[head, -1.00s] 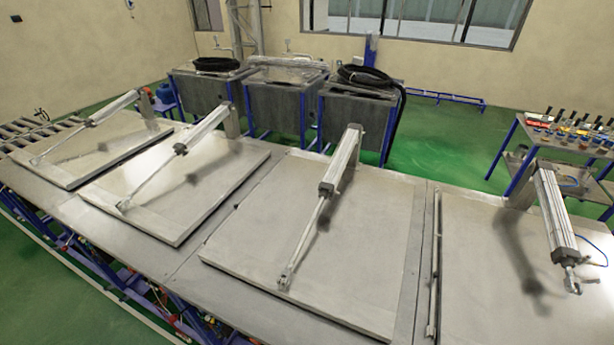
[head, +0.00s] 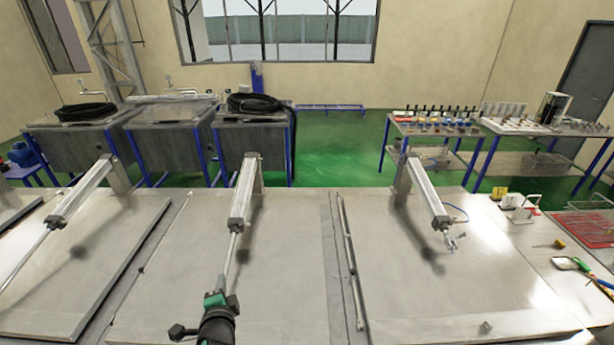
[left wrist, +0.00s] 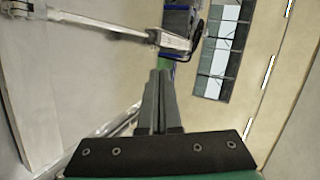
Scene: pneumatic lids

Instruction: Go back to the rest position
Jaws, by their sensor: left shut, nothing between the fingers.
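My left gripper (head: 219,299) shows at the bottom of the head view, over the near part of the middle lid (head: 290,265), below the rod of its cylinder (head: 244,200). Its green and black wrist parts are seen from behind. In the left wrist view its two grey fingers (left wrist: 161,85) are together with nothing between them. A cylinder and rod (left wrist: 115,28) cross the upper left of that view, apart from the fingers. My right gripper is not in either view.
Other flat lids with cylinders lie at left (head: 70,280) and right (head: 450,290). A thin bar (head: 349,260) lies between the middle and right lids. A side table with tools (head: 570,255) is at right. Grey tanks (head: 170,150) stand behind.

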